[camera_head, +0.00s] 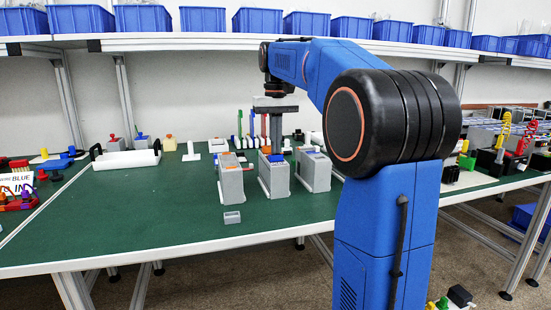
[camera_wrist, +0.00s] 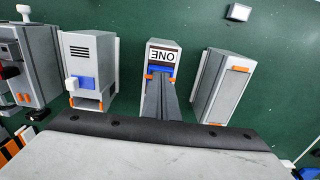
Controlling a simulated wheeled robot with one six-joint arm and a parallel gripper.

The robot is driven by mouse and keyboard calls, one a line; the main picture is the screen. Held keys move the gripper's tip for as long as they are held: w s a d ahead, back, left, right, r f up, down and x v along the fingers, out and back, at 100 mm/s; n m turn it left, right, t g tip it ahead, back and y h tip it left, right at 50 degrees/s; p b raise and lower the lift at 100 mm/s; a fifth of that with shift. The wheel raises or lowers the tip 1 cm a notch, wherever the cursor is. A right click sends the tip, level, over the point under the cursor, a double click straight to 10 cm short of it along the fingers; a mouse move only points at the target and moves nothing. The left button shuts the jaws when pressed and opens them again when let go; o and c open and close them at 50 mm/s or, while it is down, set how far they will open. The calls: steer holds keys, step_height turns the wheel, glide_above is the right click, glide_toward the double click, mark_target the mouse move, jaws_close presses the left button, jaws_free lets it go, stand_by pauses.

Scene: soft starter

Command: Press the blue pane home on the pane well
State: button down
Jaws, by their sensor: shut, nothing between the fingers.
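The middle grey unit (camera_head: 274,180) stands upright on the green table; its label reads ONE in the wrist view (camera_wrist: 161,56). A blue pane (camera_wrist: 160,70) lies on its top beside the label, between two small orange clips, and is partly hidden behind my fingers. The pane well is covered there, and I cannot tell how deep the pane sits. My gripper (camera_wrist: 158,80) is shut and empty, pointing down with its tips over or on the pane; contact cannot be made out. In the head view my gripper (camera_head: 275,145) is just above the middle unit.
A grey unit with orange marks (camera_wrist: 222,88) and another with a blue part (camera_wrist: 84,84) stand close on either side of the middle one. A small grey block (camera_head: 232,217) lies nearer the front edge. A white tray (camera_head: 127,158) is farther left. The left-middle table is clear.

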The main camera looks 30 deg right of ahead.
step_height(320, 180, up, 7)
stand_by(1.2)
stand_by(0.4)
steer(key=s+a+f+t, duration=0.1)
steer(key=s+a+f, duration=0.3)
steer(key=s+f, duration=0.2)
steer(key=s+a+f+n+t, duration=0.1)
steer(key=s+a+f, duration=0.4)
steer(key=s+f, duration=0.2)
steer(key=s+a+f+n+t, duration=0.1)
steer(key=s+a+f, duration=0.3)
steer(key=s+f, duration=0.3)
steer(key=shift+s+a+f+t, duration=0.15)
steer(key=shift+s, duration=0.45)
steer(key=shift+s+a+f+t, duration=0.1)
steer(key=shift+s+a+t, duration=0.05)
steer(key=shift+s, duration=0.4)
steer(key=s+a+f+n+t, duration=0.1)
steer(key=s+a+f, duration=0.1)
steer(key=s+f, duration=0.6)
step_height(320, 180, down, 4)
steer(key=shift+r, duration=0.1)
